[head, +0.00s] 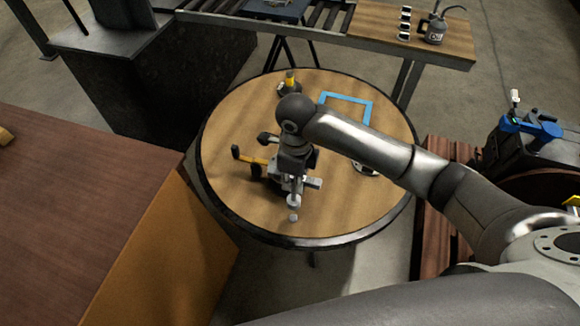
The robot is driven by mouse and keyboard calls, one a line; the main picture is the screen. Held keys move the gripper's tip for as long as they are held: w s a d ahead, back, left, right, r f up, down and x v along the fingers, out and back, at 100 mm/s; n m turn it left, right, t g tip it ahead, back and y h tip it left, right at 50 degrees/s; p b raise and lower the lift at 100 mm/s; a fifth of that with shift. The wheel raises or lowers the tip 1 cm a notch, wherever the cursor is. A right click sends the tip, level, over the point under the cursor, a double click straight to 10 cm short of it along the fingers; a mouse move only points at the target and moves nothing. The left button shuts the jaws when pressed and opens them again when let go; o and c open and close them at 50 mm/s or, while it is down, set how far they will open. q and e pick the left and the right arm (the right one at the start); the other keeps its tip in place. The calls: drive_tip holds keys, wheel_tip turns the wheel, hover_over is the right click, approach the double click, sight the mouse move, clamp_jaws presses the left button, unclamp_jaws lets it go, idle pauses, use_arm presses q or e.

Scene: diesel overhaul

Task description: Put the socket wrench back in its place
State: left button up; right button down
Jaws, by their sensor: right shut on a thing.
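The round wooden table (228,121) with a dark rim stands in the middle of the head view. My right gripper (292,182) reaches over it from the right, pointing down, and is shut on a small silver tool (293,207) that looks like the socket wrench. The arm hides much of the tool, and I cannot tell whether it touches the table. A blue rectangular outline (371,108) lies on the table behind my arm, its inside showing bare wood. My left gripper is not in view.
A yellow-and-black item (289,84) stands at the table's back. An orange-and-black part (250,159) is just left of my gripper. A brown-topped block (90,205) stands at left, a workbench with an oil can (434,32) at the back. The table's left front is clear.

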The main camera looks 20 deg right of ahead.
sight(294, 199)
drive_tip(key=shift+w+f+b, duration=0.15)
drive_tip(key=shift+f+b, duration=2.4)
drive_tip(key=shift+f, duration=1.25)
drive_tip(key=shift+f+b, duration=1.2)
drive_tip(key=c, duration=1.3)
unclamp_jaws()
drive_tip(key=shift+o, duration=0.3)
drive_tip(key=o, duration=0.5)
drive_tip(key=shift+r, duration=0.1)
